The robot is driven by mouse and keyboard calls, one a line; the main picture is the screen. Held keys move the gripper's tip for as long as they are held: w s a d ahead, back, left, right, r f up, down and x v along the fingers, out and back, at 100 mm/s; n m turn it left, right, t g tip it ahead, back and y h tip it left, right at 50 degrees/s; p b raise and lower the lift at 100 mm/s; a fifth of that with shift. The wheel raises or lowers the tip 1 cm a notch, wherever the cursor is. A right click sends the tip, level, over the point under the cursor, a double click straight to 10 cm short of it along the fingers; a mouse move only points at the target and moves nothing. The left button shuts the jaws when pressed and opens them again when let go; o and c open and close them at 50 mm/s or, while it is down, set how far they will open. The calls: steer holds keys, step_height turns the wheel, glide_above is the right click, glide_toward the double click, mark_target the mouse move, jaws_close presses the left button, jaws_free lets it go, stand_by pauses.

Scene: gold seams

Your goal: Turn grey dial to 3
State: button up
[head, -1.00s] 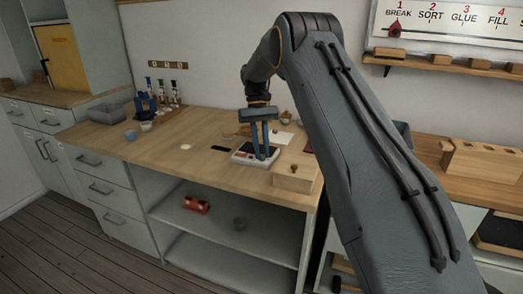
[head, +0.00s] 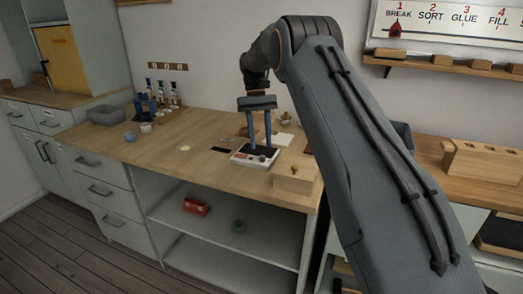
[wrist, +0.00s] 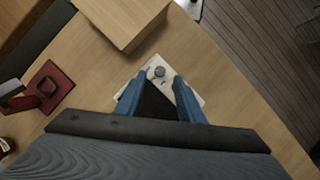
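The grey dial (wrist: 160,72) is a small round knob on a white plate-like device (wrist: 183,88) in the wrist view. A dark panel lies on the same device, nearer my gripper. In the head view the white device (head: 243,160) lies on the wooden bench near its front edge; the dial is too small to make out there. My gripper (head: 261,146) is above the device, pointing down, with its two blue fingers apart and nothing between them. In the wrist view its fingers (wrist: 159,82) straddle the line towards the dial. The dial's numbers and setting cannot be read.
A wooden block (head: 293,180) stands right beside the device. A dark red object (wrist: 48,86) lies left of it in the wrist view. A grey bin (head: 107,115), small cups and bottles stand at the bench's far left.

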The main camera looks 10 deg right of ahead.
steer(key=v, duration=0.4)
steer(key=shift+b, duration=0.3)
steer(key=shift+s, duration=0.1)
